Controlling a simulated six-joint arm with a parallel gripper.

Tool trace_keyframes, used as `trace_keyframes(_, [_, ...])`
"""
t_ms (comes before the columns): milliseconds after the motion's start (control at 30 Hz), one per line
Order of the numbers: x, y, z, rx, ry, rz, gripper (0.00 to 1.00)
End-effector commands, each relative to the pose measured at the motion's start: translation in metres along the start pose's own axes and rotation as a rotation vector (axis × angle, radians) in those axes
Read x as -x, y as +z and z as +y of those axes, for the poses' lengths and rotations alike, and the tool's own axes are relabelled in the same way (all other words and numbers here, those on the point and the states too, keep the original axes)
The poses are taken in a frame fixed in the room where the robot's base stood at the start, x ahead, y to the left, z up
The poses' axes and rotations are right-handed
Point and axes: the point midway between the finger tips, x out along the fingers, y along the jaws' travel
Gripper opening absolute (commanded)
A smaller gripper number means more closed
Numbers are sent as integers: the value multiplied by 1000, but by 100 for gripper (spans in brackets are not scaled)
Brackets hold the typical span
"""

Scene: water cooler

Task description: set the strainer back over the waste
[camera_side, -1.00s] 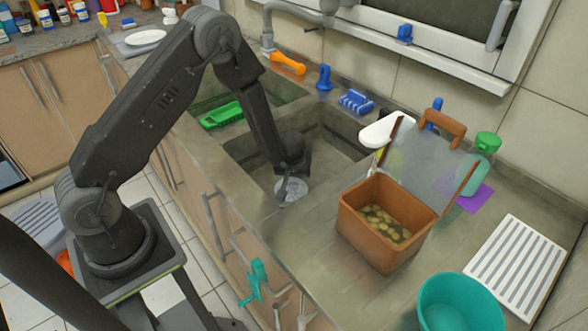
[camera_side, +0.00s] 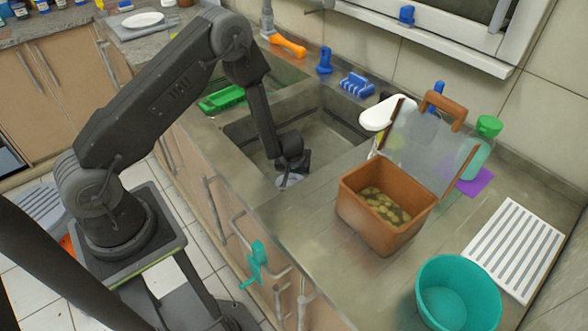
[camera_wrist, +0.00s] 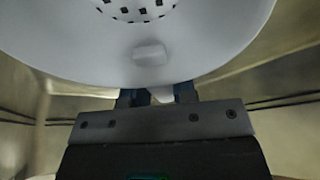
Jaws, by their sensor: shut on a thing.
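The strainer (camera_side: 290,181) is a pale round disc at the front of the right-hand sink basin (camera_side: 330,140), partly hidden by my gripper (camera_side: 291,168) and close to the basin's front edge. In the wrist view the strainer (camera_wrist: 150,50) fills the top, white, with dark square holes in its middle and a small block on its face. My gripper (camera_wrist: 157,97) is shut on it near its lower edge in that view. The waste opening is not visible in either view. I cannot tell whether the strainer touches the basin floor.
A brown open box (camera_side: 370,232) with a raised lid stands right of the basin. A teal bucket (camera_side: 455,300) and a white slatted rack (camera_side: 515,250) are farther right. A blue brush (camera_side: 357,84) lies behind the basin. The left basin holds a green tray (camera_side: 222,99).

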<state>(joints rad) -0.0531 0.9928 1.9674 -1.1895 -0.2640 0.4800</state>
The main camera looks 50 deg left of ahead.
Motion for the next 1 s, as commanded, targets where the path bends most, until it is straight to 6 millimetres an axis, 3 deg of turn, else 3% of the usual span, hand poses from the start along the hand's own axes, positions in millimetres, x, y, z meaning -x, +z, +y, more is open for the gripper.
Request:
trace_keyframes(633, [-10, 4, 0, 0, 0, 1, 0])
trace_keyframes(667, [-10, 4, 0, 0, 0, 1, 26])
trace_keyframes(1000, [-10, 4, 0, 0, 0, 0, 55])
